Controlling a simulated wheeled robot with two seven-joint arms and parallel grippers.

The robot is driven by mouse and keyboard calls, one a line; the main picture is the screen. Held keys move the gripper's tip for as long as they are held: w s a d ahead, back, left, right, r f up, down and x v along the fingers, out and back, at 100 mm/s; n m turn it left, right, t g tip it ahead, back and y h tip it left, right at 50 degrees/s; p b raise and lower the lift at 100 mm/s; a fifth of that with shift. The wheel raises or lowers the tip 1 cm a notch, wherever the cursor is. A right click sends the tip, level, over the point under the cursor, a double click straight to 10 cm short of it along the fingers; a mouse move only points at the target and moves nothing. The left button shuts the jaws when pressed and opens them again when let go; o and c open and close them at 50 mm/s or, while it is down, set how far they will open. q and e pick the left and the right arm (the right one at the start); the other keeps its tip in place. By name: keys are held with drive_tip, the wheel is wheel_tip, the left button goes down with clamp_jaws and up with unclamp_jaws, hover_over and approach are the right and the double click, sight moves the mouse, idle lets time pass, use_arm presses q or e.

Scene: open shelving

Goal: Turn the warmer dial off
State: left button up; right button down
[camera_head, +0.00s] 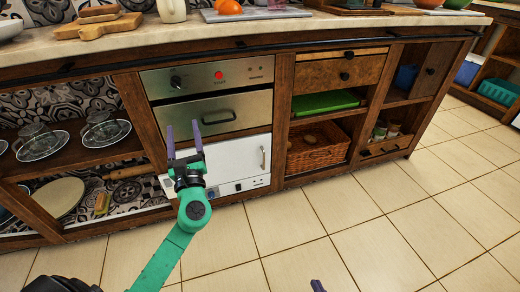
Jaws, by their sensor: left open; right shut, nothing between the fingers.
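The warmer (207,78) is a steel built-in panel and drawer in the wooden counter front. Its black dial (176,82) sits at the panel's left, with a lit red light (219,75) to its right. My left gripper (183,126) is open and empty, its two purple fingers pointing up the picture. Its tips appear below the dial, in front of the steel drawer, apart from the dial. My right gripper (317,286) shows only as a purple fingertip at the bottom edge; the rest is out of view.
The counter edge with a dark rail (240,46) runs above the warmer. A white appliance (228,164) stands below it. Open shelves with glass dishes (38,143) are to the left, a wicker basket (318,147) to the right. The tiled floor (350,220) in front is clear.

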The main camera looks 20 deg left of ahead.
sight(176, 87)
use_arm(q)
drive_tip(key=x, duration=1.4)
drive_tip(key=shift+a+r, duration=0.35)
drive_tip(key=shift+r, duration=0.2)
clamp_jaws()
